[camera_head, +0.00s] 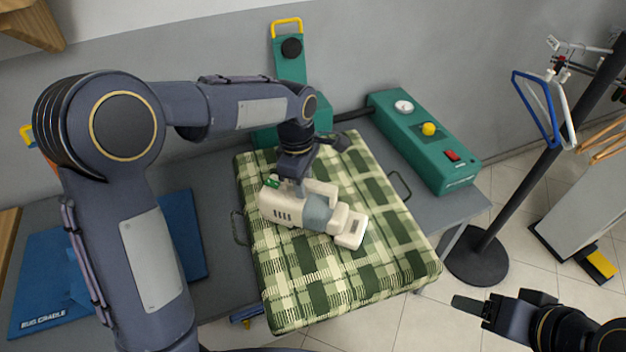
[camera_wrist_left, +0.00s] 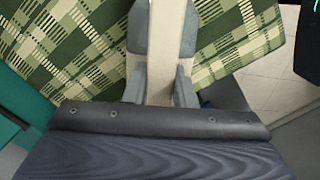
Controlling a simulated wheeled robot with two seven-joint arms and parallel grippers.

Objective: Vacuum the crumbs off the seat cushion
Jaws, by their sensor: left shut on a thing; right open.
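The seat cushion (camera_head: 365,277) is a green and cream plaid pad with dark side handles, lying on the grey table. A cream and grey hand vacuum (camera_head: 348,226) is over the middle of the cushion. My left gripper (camera_head: 294,184) is shut on its handle, which also shows between the fingers in the left wrist view (camera_wrist_left: 160,55). I cannot tell whether the nozzle touches the cushion. No crumbs can be made out on the plaid. My right gripper (camera_head: 478,308) is open and empty at the lower right, away from the cushion.
A green control box (camera_head: 425,140) with a yellow knob and red switch sits right of the cushion. A green stand (camera_head: 290,65) with a yellow handle is behind it. A blue mat (camera_head: 45,275) lies left. A black pole rack (camera_head: 545,170) with hangers stands right.

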